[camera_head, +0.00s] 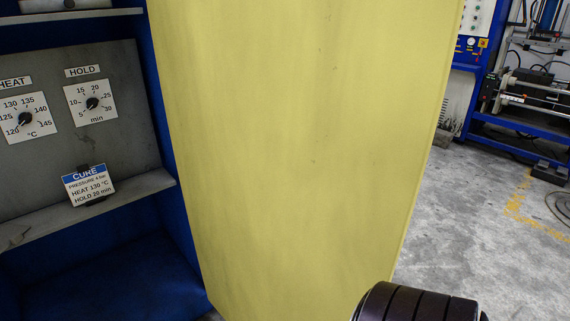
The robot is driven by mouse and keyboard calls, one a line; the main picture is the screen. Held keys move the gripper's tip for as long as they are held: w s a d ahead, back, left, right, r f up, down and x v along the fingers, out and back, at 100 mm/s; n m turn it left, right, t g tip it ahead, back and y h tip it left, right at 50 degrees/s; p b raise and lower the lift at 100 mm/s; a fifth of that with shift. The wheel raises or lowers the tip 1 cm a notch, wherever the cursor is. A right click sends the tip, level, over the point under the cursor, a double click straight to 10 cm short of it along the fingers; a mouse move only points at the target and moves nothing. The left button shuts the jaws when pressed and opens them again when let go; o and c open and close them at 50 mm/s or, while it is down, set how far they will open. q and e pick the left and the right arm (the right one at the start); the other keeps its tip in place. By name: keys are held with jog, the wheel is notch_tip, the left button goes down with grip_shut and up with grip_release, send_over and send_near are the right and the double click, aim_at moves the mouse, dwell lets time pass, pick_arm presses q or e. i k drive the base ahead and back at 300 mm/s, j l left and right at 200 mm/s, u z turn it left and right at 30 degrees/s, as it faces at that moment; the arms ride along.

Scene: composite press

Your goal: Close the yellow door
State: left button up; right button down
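The yellow door (310,150) is a tall flat panel that fills the middle of the head view. It stands open, swung out from the blue cabinet (152,95), with its left edge along the cabinet's right side post. Its right edge is free, with the floor and machines showing past it. The top of the door is cut off by the frame. A dark, grooved, rounded part, which looks like part of my arm, covers the door's lower right corner. Neither of my grippers shows, and I cannot tell whether that part touches the door.
The open cabinet holds a grey panel with a heat dial (25,119) and a hold dial (92,103). A cure card (88,186) stands at a grey ledge (110,207). Grey floor (470,230) is clear to the right. Blue-framed machinery (520,140) stands behind.

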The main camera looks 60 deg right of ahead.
aim_at(302, 133)
jog(key=k+l, duration=0.15)
jog(key=l, duration=0.25)
jog(key=k+l, duration=0.1)
jog(key=l, duration=0.3)
jog(key=k+l, duration=0.15)
jog(key=l, duration=0.25)
jog(key=k+l, duration=0.1)
jog(key=l, duration=0.3)
jog(key=k+l, duration=0.15)
jog(key=l, duration=0.25)
jog(key=k+l, duration=0.15)
jog(key=l, duration=0.25)
jog(key=k+l, duration=0.1)
jog(key=l, duration=0.35)
